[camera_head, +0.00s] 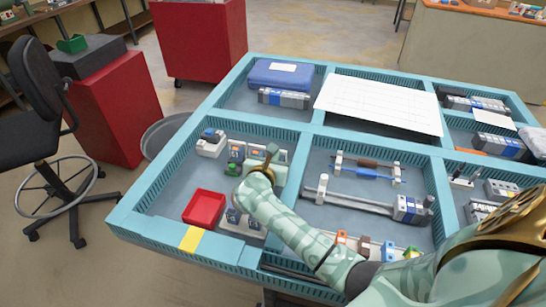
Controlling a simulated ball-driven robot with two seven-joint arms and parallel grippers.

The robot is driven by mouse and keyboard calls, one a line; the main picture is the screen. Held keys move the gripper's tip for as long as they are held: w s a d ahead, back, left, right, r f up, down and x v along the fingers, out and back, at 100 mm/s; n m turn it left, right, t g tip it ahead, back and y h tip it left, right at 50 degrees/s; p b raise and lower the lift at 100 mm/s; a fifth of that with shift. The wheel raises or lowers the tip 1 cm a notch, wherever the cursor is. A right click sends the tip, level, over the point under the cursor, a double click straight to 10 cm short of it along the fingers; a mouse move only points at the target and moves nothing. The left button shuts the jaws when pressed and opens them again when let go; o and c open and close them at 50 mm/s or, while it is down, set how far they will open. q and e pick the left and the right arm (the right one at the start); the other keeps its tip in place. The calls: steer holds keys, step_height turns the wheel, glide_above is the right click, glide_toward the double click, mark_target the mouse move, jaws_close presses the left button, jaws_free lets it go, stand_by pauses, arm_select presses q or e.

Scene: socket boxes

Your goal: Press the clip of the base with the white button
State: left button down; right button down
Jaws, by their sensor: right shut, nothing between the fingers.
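My right gripper (271,154), on the arm from the lower right, is shut and empty. It is over the front left compartment of the blue tray table (262,117), among several small socket bases. A white base with a blue top (211,143) stands at the compartment's back left, left of the gripper. A base with green and dark parts (236,155) stands between them. A pale green base (279,172) is right beside the gripper; I cannot tell whether they touch. Buttons and clips are too small to make out. My left gripper is not in view.
A red bin (205,208) sits at the compartment's front left, with blue and grey sockets (243,220) beside it, partly behind my arm. The right compartment holds a rail (358,200). A paper sheet (379,103) lies at the back. The compartment's left floor is clear.

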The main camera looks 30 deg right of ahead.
steer(key=shift+w+d+r+g+y+p, duration=0.2)
steer(key=shift+g+y+p, duration=0.1)
steer(key=shift+p, duration=0.2)
